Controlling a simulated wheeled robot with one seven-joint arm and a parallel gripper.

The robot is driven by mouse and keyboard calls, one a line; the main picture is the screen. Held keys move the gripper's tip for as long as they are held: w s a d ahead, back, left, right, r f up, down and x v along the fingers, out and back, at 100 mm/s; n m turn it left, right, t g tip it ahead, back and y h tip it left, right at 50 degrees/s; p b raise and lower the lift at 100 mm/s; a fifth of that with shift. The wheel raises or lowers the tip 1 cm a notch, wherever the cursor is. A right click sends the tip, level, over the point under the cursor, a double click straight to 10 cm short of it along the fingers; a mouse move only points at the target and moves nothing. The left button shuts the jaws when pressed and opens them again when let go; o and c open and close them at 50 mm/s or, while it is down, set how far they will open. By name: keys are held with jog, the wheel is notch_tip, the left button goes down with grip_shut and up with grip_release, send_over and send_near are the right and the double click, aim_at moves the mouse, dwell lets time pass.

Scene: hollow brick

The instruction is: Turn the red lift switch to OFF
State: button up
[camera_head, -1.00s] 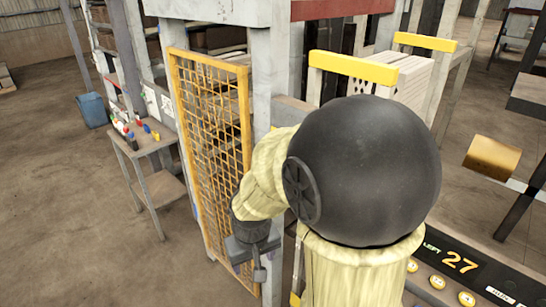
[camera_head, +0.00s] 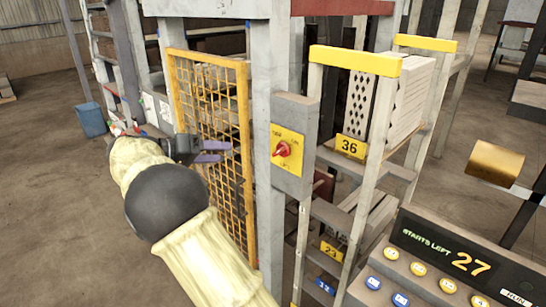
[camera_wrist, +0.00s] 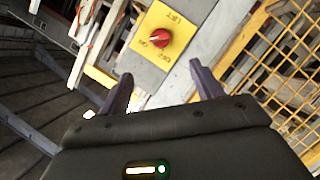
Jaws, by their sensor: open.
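The red lift switch (camera_head: 282,149) is a round knob on a yellow plate (camera_head: 297,158), fixed to a grey box on an upright post. In the wrist view the knob (camera_wrist: 160,38) lies just beyond my fingertips, and its pale mark points to the left, towards what looks like the ON label. The OFF label is at the lower right of the plate there. My gripper (camera_head: 212,151) is open and empty, to the left of the switch and apart from it. Its two purple fingers show in the wrist view (camera_wrist: 160,72).
A yellow mesh gate (camera_head: 245,110) stands left of the post, behind my gripper. Right of the switch is a rack with yellow bars (camera_head: 355,61) and stacked bricks (camera_head: 405,95). A console (camera_head: 420,262) reading 27 is at the lower right.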

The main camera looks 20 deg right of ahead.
aim_at(280, 151)
jog(key=shift+r, duration=0.1)
jog(key=p+x, duration=0.5)
jog(key=x, duration=1.2)
jog(key=shift+d, duration=0.25)
jog(key=shift+c, duration=0.3)
jog(key=c, duration=0.9)
